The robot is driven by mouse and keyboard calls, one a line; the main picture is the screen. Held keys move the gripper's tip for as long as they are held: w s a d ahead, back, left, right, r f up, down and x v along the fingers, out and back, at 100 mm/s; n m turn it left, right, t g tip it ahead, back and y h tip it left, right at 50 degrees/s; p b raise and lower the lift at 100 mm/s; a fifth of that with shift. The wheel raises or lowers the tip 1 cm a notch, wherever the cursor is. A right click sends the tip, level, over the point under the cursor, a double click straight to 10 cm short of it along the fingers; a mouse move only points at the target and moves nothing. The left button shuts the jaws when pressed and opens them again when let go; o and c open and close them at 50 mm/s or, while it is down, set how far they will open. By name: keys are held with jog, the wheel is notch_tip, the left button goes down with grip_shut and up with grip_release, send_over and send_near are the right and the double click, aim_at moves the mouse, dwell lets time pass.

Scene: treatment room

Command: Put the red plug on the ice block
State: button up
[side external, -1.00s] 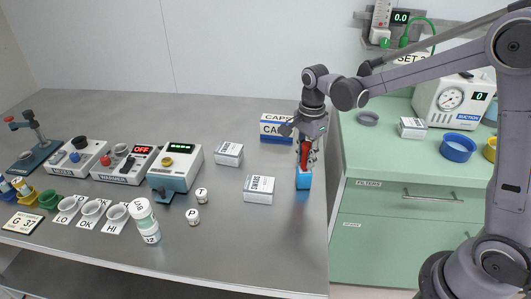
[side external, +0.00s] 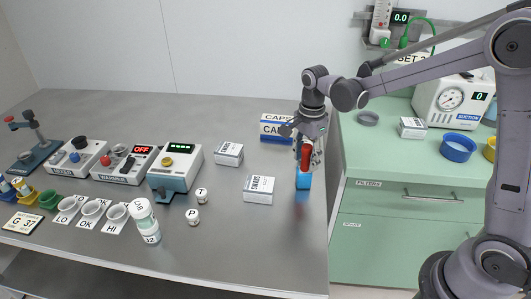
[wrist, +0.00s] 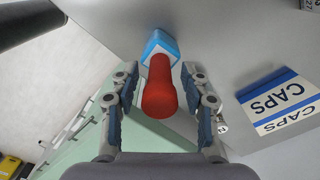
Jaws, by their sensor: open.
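The red plug (side external: 306,155) stands upright with its lower end at the top of the blue ice block (side external: 303,181), near the right edge of the steel table. They appear to touch. In the wrist view, the red plug (wrist: 160,90) lies between my fingers, with the blue block (wrist: 159,43) beyond it. My gripper (wrist: 159,75) is open, one finger on each side of the plug, with visible gaps. In the side view, my gripper (side external: 311,148) points down around the plug and partly hides it.
A CAPS box (side external: 277,128) stands close behind and left of the block. Two white boxes (side external: 259,190) (side external: 229,154) lie to the left. A green cabinet (side external: 410,200) adjoins the table on the right. The table's front right is clear.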

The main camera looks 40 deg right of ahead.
notch_tip(320, 180, up, 11)
jog(key=shift+r, duration=0.1)
jog(key=shift+s+r, duration=0.15)
jog(key=shift+r, duration=0.2)
jog(key=s+f+n+t, duration=0.1)
jog(key=s+n+t, duration=0.2)
jog(key=s+n, duration=0.4)
jog(key=s+f+n+t, duration=0.2)
jog(key=s+n+t, duration=0.2)
jog(key=s+n, duration=0.4)
jog(key=shift+a+f+n, duration=0.15)
jog(key=shift+f+n, duration=0.15)
jog(key=shift+n, duration=1.2)
